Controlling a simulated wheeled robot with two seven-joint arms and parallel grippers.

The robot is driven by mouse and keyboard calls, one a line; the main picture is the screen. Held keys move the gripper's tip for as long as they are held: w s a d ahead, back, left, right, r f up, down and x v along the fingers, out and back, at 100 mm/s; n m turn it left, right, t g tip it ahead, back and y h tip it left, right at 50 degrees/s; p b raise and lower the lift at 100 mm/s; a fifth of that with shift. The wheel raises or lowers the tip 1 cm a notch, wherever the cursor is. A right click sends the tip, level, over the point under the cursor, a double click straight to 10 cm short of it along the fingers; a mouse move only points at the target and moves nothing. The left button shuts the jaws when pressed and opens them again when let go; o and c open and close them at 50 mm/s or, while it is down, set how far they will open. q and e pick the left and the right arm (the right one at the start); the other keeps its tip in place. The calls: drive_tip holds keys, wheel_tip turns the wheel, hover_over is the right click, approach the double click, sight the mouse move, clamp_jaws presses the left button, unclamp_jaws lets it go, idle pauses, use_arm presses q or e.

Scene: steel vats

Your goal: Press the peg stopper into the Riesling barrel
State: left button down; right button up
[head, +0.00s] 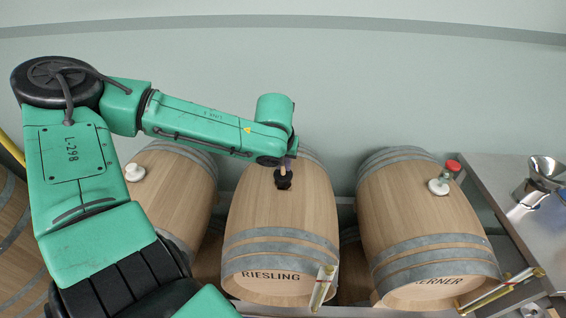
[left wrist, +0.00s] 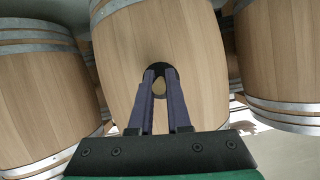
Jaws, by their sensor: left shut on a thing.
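The Riesling barrel (head: 275,225) lies in the middle of the head view, its name on the front end. It also fills the middle of the left wrist view (left wrist: 120,50). A black fitting (head: 284,183) sits on its top. My left gripper (head: 285,173) points down at this fitting, its fingertips close above or at it. In the left wrist view the bluish fingers (left wrist: 160,82) are shut on a small tan peg stopper (left wrist: 159,88), in front of the black round fitting. I cannot tell how deep the peg sits. My right gripper is not in view.
The Kerner barrel (head: 425,220) on the right and another barrel (head: 172,195) on the left carry white bungs. A steel counter (head: 500,180) with a metal vessel (head: 540,180) stands at far right. A sight tube (head: 322,288) rises by the Riesling barrel's front.

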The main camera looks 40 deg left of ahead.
use_arm(q)
drive_tip(key=shift+f, duration=0.4)
drive_tip(key=shift+f+b, duration=0.55)
drive_tip(key=shift+f, duration=0.15)
drive_tip(key=c, duration=0.8)
unclamp_jaws()
drive_tip(key=shift+r, duration=0.1)
drive_tip(key=shift+s+r, duration=0.1)
drive_tip(key=shift+r, duration=0.2)
drive_tip(key=p+v, duration=0.2)
drive_tip(key=v, duration=1.1)
drive_tip(key=shift+s+d+r, duration=0.2)
drive_tip(key=shift+r, duration=0.1)
